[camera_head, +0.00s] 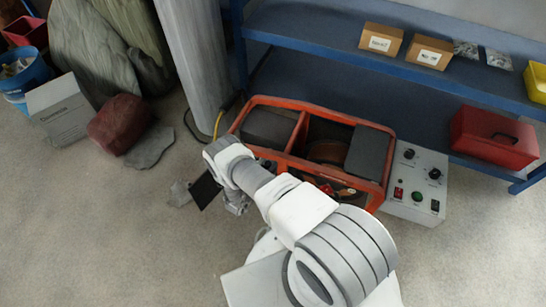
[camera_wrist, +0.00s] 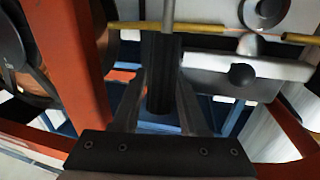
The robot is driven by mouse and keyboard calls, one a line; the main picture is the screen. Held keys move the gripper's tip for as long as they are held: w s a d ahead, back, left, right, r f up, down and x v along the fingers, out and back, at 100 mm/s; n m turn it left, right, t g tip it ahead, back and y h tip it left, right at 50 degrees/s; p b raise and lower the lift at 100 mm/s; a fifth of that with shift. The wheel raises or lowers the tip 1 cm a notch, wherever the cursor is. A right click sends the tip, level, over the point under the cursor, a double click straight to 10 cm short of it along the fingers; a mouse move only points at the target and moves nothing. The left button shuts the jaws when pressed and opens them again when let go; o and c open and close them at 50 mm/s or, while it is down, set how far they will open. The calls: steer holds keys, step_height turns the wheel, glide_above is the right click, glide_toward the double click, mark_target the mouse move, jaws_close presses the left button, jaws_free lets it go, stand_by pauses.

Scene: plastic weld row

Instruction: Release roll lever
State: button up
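The lever shows in the wrist view as a black grip (camera_wrist: 160,75) on a thin metal rod (camera_wrist: 168,12). I take it to be the roll lever. My gripper (camera_wrist: 163,82) has one finger on each side of the black grip, very close to it. I cannot tell whether the fingers press on the grip or stand slightly apart. In the head view my arm reaches to the left part of the orange-framed machine (camera_head: 345,124), and my own wrist hides the lever and the fingertips there.
In the wrist view, an orange post (camera_wrist: 72,60) stands left of the fingers, and a metal bracket with a black knob (camera_wrist: 241,74) lies right. In the head view, a grey control box (camera_head: 406,207) stands right of the machine and a pale column (camera_head: 193,55) behind its left end. Floor is clear at front left.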

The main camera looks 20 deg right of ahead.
jaws_close()
stand_by(1.1)
